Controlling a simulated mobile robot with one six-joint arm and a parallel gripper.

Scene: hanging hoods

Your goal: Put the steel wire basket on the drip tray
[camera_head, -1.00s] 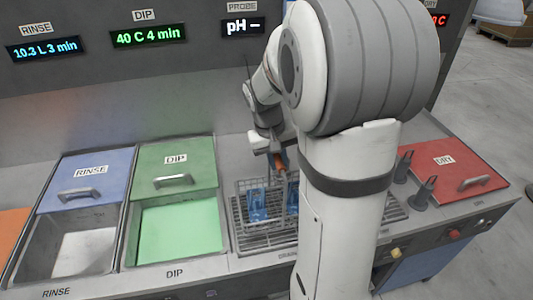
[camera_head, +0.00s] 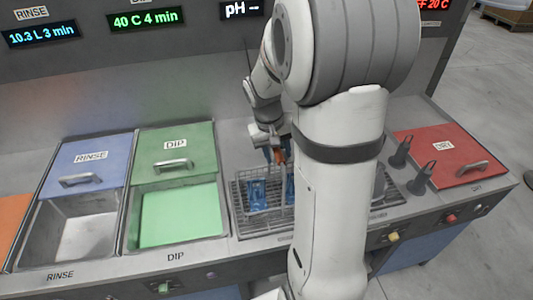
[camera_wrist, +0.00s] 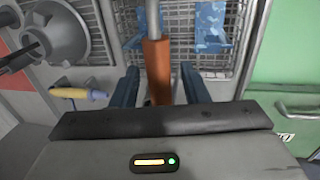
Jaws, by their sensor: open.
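The steel wire basket (camera_head: 243,190) sits on the grated drip tray (camera_head: 246,226), right of the green dip bath. Blue parts (camera_head: 258,194) are inside it. My gripper (camera_head: 275,152) is at the basket's back, by its upright orange grip. In the wrist view, my gripper (camera_wrist: 160,88) is open, with a dark blue finger on each side of the orange grip (camera_wrist: 157,70); I cannot tell if either touches it. The basket mesh (camera_wrist: 183,62) shows beyond the fingers. My arm hides the basket's right side and part of the tray in the head view.
An open rinse bath (camera_head: 80,238) and a dip bath with green liquid (camera_head: 180,217) stand to the left, their lids raised behind. Dark upright fittings (camera_head: 400,153) and a red dry lid (camera_head: 445,150) are to the right. The bare grating right of my arm looks free.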

